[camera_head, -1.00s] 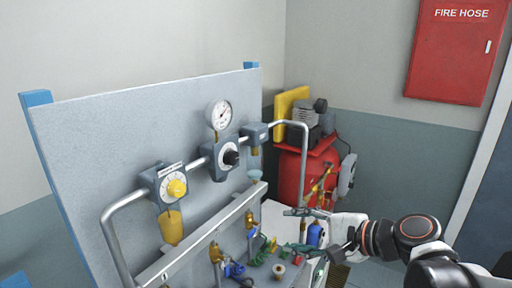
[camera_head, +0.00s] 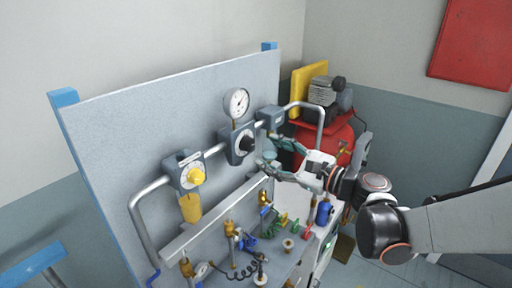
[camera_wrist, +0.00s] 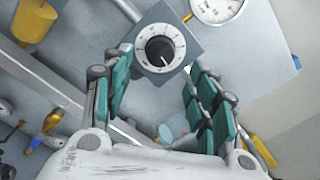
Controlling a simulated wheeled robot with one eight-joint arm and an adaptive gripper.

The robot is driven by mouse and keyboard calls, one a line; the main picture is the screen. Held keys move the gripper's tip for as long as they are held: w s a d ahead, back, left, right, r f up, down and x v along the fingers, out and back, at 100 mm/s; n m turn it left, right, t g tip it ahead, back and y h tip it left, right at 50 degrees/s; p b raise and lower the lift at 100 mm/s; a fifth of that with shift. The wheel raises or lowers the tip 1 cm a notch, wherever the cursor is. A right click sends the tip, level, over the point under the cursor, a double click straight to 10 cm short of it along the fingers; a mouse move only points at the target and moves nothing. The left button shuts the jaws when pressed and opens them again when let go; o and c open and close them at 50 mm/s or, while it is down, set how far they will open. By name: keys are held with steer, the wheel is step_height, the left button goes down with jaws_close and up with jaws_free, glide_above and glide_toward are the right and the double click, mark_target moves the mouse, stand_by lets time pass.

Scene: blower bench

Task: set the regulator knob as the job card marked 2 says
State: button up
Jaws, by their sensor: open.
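A black knob (camera_head: 246,144) sits in a white dial ring on a grey block below a round gauge (camera_head: 237,102) on the panel. In the wrist view, the black knob (camera_wrist: 160,49) is seen nearly face-on; its exact setting is too small to read. My gripper (camera_head: 268,150) has its teal-padded fingers spread, empty, just right of the knob in the head view. In the wrist view, my gripper (camera_wrist: 157,62) has one finger on each side below the dial, with a visible gap to the knob. I see no job card marked 2.
A yellow knob (camera_head: 196,176) on a white dial is further left, with a yellow cylinder (camera_head: 190,208) below. A metal rail (camera_head: 215,215) and several brass valves lie under the panel. A red compressor (camera_head: 330,139) stands behind at right.

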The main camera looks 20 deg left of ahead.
mark_target(251, 146)
steer(key=x, duration=0.5)
steer(key=shift+w+a, duration=0.1)
steer(key=shift+a, duration=0.3)
steer(key=c, duration=1.1)
